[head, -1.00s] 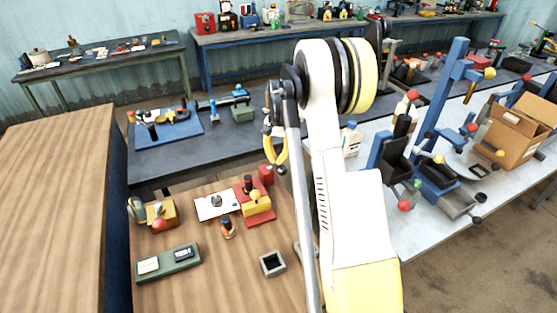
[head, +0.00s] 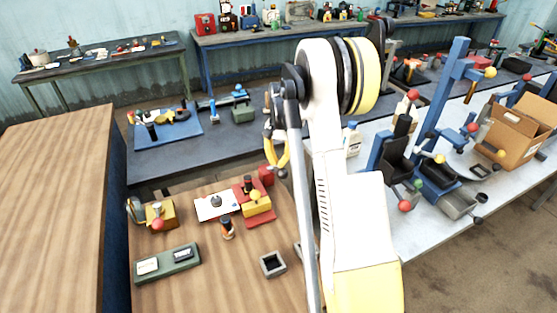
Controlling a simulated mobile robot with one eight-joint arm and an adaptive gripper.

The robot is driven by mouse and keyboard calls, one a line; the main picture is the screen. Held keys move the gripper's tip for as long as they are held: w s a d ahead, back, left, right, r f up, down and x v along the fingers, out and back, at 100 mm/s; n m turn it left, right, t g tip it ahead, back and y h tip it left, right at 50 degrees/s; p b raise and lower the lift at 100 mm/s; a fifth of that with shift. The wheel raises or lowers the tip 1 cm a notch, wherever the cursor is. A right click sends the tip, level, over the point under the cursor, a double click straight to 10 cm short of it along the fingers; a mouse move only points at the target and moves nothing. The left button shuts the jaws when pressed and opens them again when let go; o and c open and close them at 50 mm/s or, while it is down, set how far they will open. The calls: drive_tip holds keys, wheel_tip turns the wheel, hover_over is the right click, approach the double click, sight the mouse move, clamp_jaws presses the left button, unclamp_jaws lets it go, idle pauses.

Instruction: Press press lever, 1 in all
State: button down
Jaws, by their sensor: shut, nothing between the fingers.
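My gripper (head: 279,170) hangs at the middle of the head view, with yellow curved fingers, in front of the dark bench and above the back of the wooden table. It is shut and empty. Part of it is hidden beside my arm. The frames do not make clear which handle is the press lever. A tall blue press frame (head: 445,90) with yellow and red ball handles stands on the right bench, well apart from my gripper. A red and yellow fixture (head: 257,206) with a dark knob is on the wooden table, below and left of my gripper.
The wooden table also holds a yellow block with a red ball (head: 160,214), a green tray (head: 186,263), a white plate (head: 208,211), a small bottle (head: 227,228) and a dark square tray (head: 272,264). A cardboard box (head: 515,138) stands at right. The left wooden top (head: 55,200) is clear.

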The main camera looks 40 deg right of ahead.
sight(282, 170)
drive_tip(key=shift+s+a+f+b, duration=0.25)
drive_tip(key=shift+s+f+b, duration=0.45)
drive_tip(key=shift+s+f, duration=0.2)
drive_tip(key=shift+s+a+f+b, duration=0.25)
drive_tip(key=shift+s+f+b, duration=0.4)
drive_tip(key=shift+s+f, duration=0.15)
idle(2.4)
drive_tip(key=shift+r, duration=0.15)
idle(0.3)
drive_tip(key=shift+w+d+r+p, duration=0.3)
drive_tip(key=shift+w+r+p, duration=0.3)
drive_tip(key=shift+w+r, duration=0.5)
drive_tip(key=shift+w+d+r+p, duration=0.3)
drive_tip(key=shift+w+r+p, duration=0.25)
drive_tip(key=shift+w+r, duration=0.5)
drive_tip(key=shift+w+d+r+p, duration=0.3)
drive_tip(key=shift+w+r+p, duration=0.3)
drive_tip(key=shift+w+r, duration=0.5)
drive_tip(key=shift+f, duration=0.15)
drive_tip(key=shift+w+d+r+p, duration=0.25)
drive_tip(key=shift+w+r+p, duration=0.3)
drive_tip(key=shift+w+r, duration=0.35)
drive_tip(key=shift+w+d+r+p, duration=0.2)
drive_tip(key=shift+w+r+p, duration=0.3)
drive_tip(key=shift+w+r, duration=0.35)
drive_tip(key=shift+w+f, duration=0.1)
